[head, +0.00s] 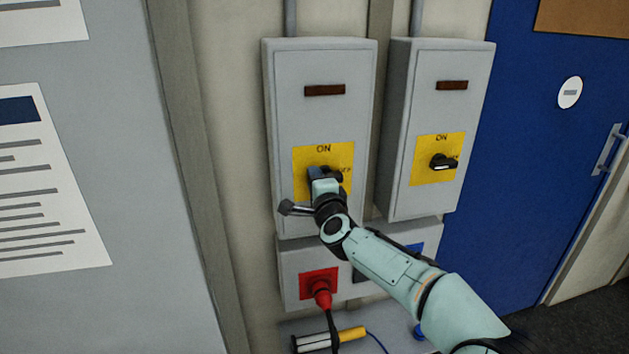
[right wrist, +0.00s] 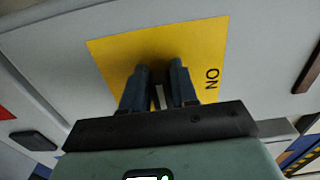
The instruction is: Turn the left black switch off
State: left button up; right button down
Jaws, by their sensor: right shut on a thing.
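The left black switch (head: 337,175) sits on a yellow plate marked ON at the top, on the left grey box. My right gripper (head: 322,173) is at this switch, with its dark fingers closed around the handle. In the right wrist view, the two fingers (right wrist: 158,75) reach onto the yellow plate (right wrist: 115,55), with ON at the plate's right. The fingers hide most of the handle, so I cannot tell its exact angle. My left gripper is out of view.
A second black switch (head: 443,162) is on the right grey box (head: 436,90), close beside the left box (head: 290,110). Below are a red plug (head: 321,293) with a cable and a yellow-handled tool (head: 352,333). A blue door (head: 545,150) stands at the right.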

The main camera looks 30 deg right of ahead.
jog(key=shift+d+f, duration=0.1)
jog(key=shift+f, duration=0.1)
jog(key=c, duration=1.1)
grip_release()
jog(key=shift+o, duration=0.7)
jog(key=shift+r, duration=0.1)
jog(key=shift+s, duration=0.3)
pick_arm(q)
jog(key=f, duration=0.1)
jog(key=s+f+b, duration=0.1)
jog(key=b, duration=0.1)
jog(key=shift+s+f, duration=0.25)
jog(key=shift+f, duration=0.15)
pick_arm(e)
jog(key=v, duration=1.2)
jog(key=shift+s+a, duration=0.2)
jog(key=shift+s, duration=0.15)
